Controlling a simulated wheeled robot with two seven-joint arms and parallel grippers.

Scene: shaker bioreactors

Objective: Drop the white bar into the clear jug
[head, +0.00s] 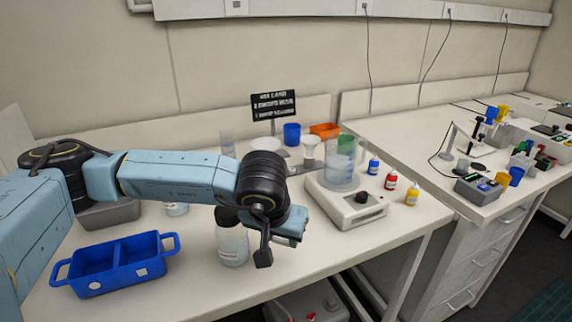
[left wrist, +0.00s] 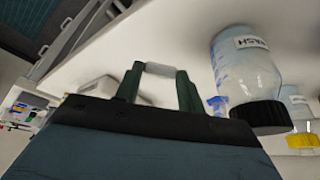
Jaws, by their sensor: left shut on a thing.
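The clear jug (head: 342,166) stands upright on a white stirrer plate (head: 340,208) with a black knob, right of centre in the head view. My left gripper (head: 288,240) is in front of and to the left of the plate, apart from the jug. In the left wrist view its two green fingers are shut on the white bar (left wrist: 160,70), which lies across between the fingertips. The bar is not clearly seen in the head view. My right gripper is in neither view.
A black-capped bottle (head: 232,240) stands close beside my left gripper; its wash label shows in the left wrist view (left wrist: 252,43). A blue two-compartment tray (head: 92,284) is at left. Small blue, red and yellow bottles (head: 391,180) stand right of the jug.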

